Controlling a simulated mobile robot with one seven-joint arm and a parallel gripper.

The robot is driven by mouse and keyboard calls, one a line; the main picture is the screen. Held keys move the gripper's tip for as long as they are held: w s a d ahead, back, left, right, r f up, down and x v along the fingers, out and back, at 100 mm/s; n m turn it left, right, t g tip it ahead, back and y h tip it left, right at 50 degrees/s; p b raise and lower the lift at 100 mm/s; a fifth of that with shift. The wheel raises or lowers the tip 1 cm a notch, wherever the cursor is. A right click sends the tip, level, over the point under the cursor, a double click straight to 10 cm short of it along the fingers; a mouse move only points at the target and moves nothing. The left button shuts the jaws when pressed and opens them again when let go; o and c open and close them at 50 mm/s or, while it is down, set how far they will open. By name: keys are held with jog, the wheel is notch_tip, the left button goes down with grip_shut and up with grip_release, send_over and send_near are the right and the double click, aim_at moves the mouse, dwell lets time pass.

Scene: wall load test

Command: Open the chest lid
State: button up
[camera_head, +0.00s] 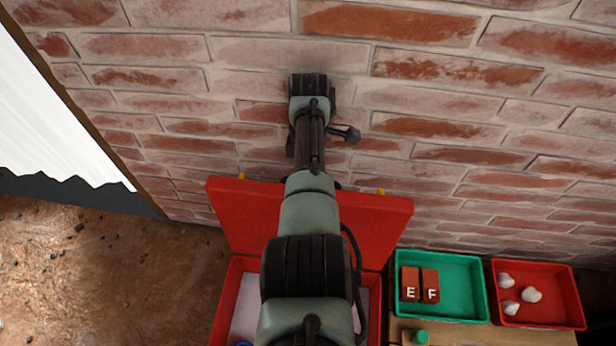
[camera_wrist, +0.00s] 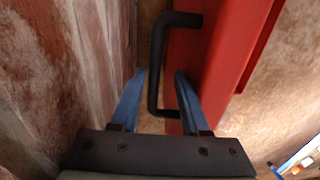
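The red chest (camera_head: 232,295) stands against the brick wall, and my arm covers its middle. Its red lid (camera_head: 245,215) is raised and tilted back towards the wall, with the chest's pale inside showing below. In the wrist view, the lid's red panel (camera_wrist: 205,60) fills the upper right, with a black bar handle (camera_wrist: 156,75) on it. My gripper (camera_wrist: 160,80) has its two blue fingers apart, with the handle's bar between them and gaps visible on both sides. In the head view, my arm hides the fingers and the handle.
The brick wall (camera_head: 440,128) is close behind the lid. At right, a green tray (camera_head: 458,312) holds two brown blocks lettered E and F, and a red tray (camera_head: 558,318) holds several white lumps. A white corrugated panel (camera_head: 50,120) stands at left above bare ground.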

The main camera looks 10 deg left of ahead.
jog(key=shift+r, duration=0.1)
notch_tip(320, 180, up, 10)
jog(key=p, duration=0.5)
jog(key=shift+p, duration=0.35)
